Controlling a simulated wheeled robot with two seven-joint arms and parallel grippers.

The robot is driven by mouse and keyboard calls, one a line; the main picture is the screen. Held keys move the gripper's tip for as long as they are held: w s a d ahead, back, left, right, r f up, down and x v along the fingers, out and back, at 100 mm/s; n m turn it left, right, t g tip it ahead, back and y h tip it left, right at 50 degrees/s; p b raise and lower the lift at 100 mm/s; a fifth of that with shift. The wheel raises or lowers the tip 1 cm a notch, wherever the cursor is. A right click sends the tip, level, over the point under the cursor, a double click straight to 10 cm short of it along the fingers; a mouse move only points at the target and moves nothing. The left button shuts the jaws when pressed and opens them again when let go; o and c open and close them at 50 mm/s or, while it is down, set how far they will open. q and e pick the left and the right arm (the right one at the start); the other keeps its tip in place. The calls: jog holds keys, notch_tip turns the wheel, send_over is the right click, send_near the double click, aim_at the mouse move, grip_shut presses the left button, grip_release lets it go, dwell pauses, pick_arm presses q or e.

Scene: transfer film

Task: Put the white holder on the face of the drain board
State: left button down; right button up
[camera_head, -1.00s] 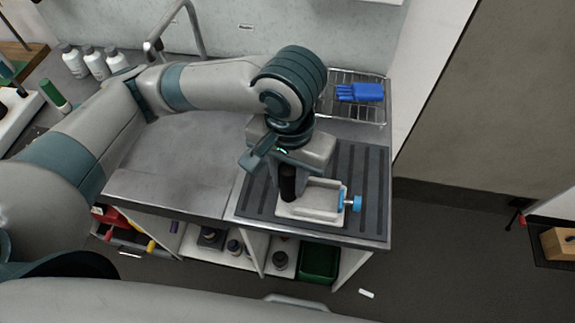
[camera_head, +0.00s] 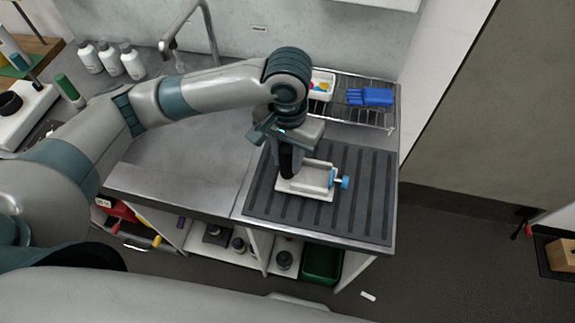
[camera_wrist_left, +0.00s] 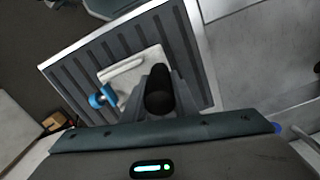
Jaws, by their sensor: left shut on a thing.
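The white holder (camera_head: 309,180) is a shallow tray-like block with a blue knob on its right side. My left gripper (camera_head: 289,172) points down and is shut on the holder's left side. In the left wrist view the holder (camera_wrist_left: 127,72) shows beyond the dark fingers (camera_wrist_left: 158,97), with the drain board (camera_wrist_left: 88,75) behind it. The fingers hide part of the holder. My right gripper is not in view.
A wire rack (camera_head: 350,110) with a blue item (camera_head: 370,97) and a white tray (camera_head: 321,85) stands behind the board. A faucet (camera_head: 190,35) and white bottles (camera_head: 110,60) are at the back left. The board's right and front parts are clear.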

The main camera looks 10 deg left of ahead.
aim_at(288, 147)
pick_arm(q)
notch_tip(288, 147, down, 3)
jog(key=shift+r+p, duration=0.1)
jog(key=shift+p, duration=0.4)
jog(key=shift+f, duration=0.45)
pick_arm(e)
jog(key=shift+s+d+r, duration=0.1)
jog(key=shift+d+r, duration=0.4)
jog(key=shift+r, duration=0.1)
pick_arm(q)
jog(key=shift+f, duration=0.1)
jog(key=c, duration=1.4)
grip_release()
jog(key=shift+c, duration=0.2)
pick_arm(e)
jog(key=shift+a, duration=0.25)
pick_arm(q)
jog(key=shift+r, duration=0.6)
notch_tip(288, 147, up, 10)
jog(key=shift+f+b, duration=0.25)
jog(key=shift+b, duration=0.85)
jog(key=shift+r, duration=0.75)
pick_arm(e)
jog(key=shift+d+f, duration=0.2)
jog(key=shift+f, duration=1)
